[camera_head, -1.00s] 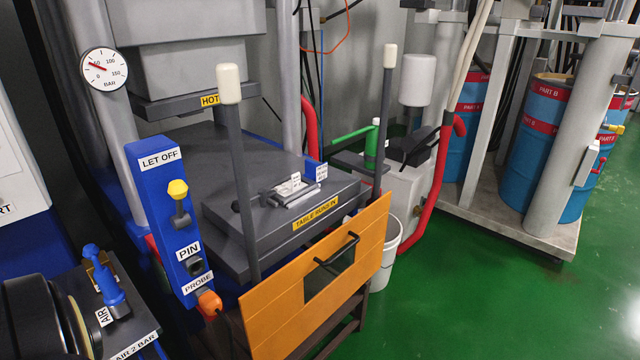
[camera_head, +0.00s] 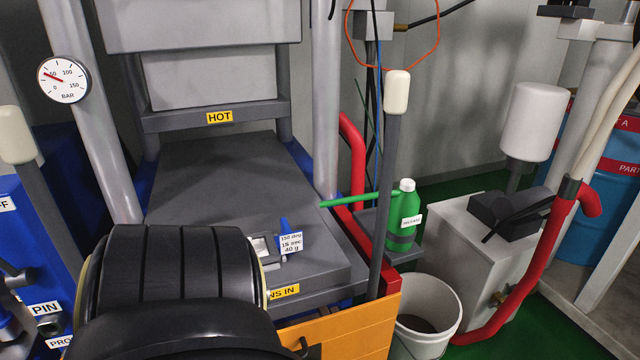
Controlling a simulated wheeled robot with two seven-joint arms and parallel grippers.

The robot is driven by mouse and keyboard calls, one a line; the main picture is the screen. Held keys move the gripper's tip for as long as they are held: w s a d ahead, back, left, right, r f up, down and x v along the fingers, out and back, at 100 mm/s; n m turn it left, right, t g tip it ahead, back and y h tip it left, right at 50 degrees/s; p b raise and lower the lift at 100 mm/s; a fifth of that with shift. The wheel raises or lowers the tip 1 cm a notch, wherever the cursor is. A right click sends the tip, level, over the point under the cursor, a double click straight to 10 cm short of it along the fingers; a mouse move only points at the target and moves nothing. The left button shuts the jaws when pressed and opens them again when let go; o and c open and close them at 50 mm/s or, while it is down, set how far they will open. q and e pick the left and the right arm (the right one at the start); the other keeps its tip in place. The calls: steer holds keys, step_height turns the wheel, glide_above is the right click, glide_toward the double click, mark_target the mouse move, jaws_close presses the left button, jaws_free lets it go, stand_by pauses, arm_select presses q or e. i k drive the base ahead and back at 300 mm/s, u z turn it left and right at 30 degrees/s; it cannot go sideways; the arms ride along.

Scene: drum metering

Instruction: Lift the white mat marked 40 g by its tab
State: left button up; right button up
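A small white card (camera_head: 291,243) reads 150 deg, 15 sec, 40 g. It stands near the front right of the dark press table (camera_head: 215,180). A small pale metallic piece (camera_head: 260,248) shows just left of it, partly hidden by a large black ribbed body in front. A small blue upright piece (camera_head: 283,225) shows behind the card. I cannot make out a white mat with a tab; the black body hides the table's front left.
The upper press block marked HOT (camera_head: 220,117) hangs over the table. The orange guard (camera_head: 350,335) is at the front. A green bottle (camera_head: 406,215), a white bucket (camera_head: 425,310) and a red hose (camera_head: 520,275) are at right. A grey post (camera_head: 388,190) rises beside the table.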

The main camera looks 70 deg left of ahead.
mark_target(259, 245)
steer(key=i, duration=1.2)
steer(key=u, duration=2.1)
